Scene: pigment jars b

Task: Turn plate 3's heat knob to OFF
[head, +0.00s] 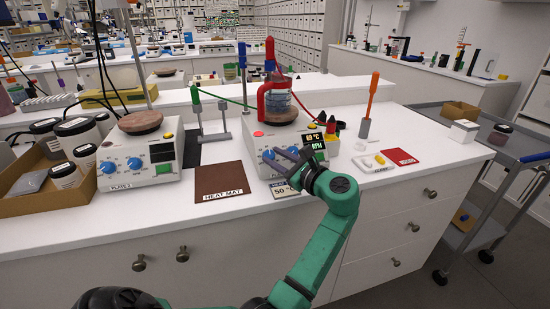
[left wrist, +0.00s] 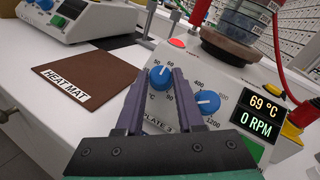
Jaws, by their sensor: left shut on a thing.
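Plate 3 (head: 257,135) is a white hotplate with a round brown top and two blue knobs; its label shows in the left wrist view (left wrist: 160,127). Its heat knob (left wrist: 160,78) is the left one, on a °C scale, with a white pointer line tilted up and right. My left gripper (head: 276,157) has its dark fingers (left wrist: 160,74) on both sides of this knob and is shut on it. The other knob (left wrist: 208,102) is just right of the fingers. The display (left wrist: 262,108) reads 69 °C and 0 RPM. My right gripper is not in view.
A vessel in a red holder (head: 265,100) stands on plate 3's top. A brown heat mat (head: 218,176) lies left of it, and another hotplate (head: 140,165) stands further left. An orange-handled tool (head: 372,95) and a red card (head: 400,156) are to the right.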

